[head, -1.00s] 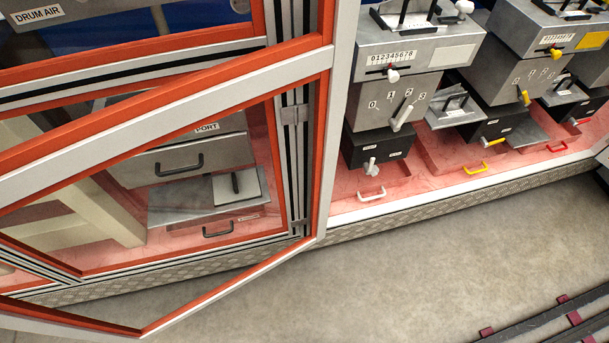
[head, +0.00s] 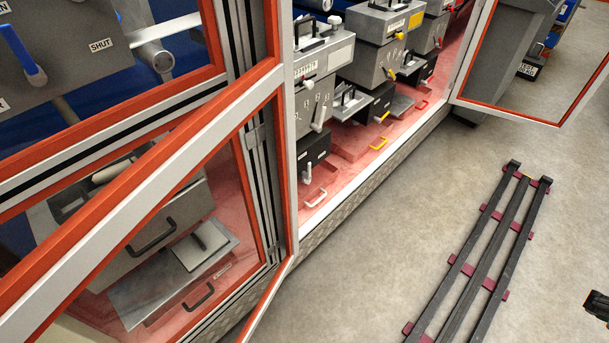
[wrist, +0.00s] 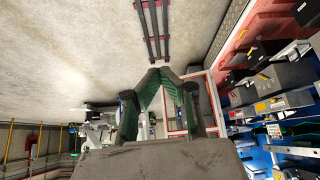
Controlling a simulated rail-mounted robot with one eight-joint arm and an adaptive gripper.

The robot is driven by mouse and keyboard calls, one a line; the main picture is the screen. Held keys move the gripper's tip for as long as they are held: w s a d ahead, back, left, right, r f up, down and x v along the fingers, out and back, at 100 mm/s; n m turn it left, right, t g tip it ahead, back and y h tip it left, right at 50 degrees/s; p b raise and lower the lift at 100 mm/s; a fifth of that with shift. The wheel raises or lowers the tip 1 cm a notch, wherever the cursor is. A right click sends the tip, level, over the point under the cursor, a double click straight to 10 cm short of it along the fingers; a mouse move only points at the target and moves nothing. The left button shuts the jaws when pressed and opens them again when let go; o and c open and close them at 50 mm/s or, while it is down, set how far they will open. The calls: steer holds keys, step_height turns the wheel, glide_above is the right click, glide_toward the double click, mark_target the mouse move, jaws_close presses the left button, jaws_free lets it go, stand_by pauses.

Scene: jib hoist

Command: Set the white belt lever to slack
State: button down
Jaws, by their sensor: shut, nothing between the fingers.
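The white levers are in the head view, in the nearest column behind the open-framed cabinet front. One white lever (head: 307,173) is on the black box (head: 316,148) low down, beside small labels I cannot read. Another white lever (head: 319,117) is on the grey numbered box (head: 312,98) above it. I cannot tell from the labels which is the belt lever or how it is set. My gripper (wrist: 166,72) is shut and empty in the wrist view, over the floor, well away from the levers. A dark part of my arm's end shows at the head view's right edge.
An orange-edged door frame (head: 200,150) stands open across the left. Another open door (head: 530,85) is at the upper right. A white drawer handle (head: 316,198) sticks out below the black box.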

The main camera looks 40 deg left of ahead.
steer(key=w+a+r+n+t+b, duration=0.1)
steer(key=w+a+n+t+b, duration=0.15)
steer(key=w, duration=0.85)
steer(key=w+a+r+n+t+b, duration=0.2)
steer(key=w+a+n+t, duration=0.15)
steer(key=w, duration=0.85)
steer(key=w+a+f+n+t+y+b, duration=0.2)
steer(key=w+a+f+n, duration=0.1)
steer(key=w+a, duration=0.55)
steer(key=w+a+f+n+t+y+b, duration=0.1)
steer(key=w+a+f+n+y+b, duration=0.3)
steer(key=a, duration=0.8)
steer(key=s+a+f+n+g+y+b, duration=0.15)
steer(key=a+f+n+y, duration=0.3)
steer(key=a+f, duration=0.6)
steer(key=a+f+n+g+y+b, duration=0.25)
steer(key=a+f+n, duration=0.45)
steer(key=a, duration=0.6)
steer(key=s+a+f+n+g+y, duration=0.1)
steer(key=s+a+f, duration=0.3)
steer(key=f, duration=0.4)
steer(key=s+a+f+n+g+y+b, duration=0.1)
steer(key=s+a+f+n+g, duration=0.2)
steer(key=s+a+f+n, duration=0.1)
steer(key=s+a+f+n+g+y+b, duration=0.1)
steer(key=s+a+f, duration=0.4)
steer(key=f, duration=0.6)
steer(key=shift+s+a+f+n+g+y, duration=0.2)
steer(key=shift+s+f+n+g+y, duration=0.15)
steer(key=shift+s+n+g+y, duration=0.4)
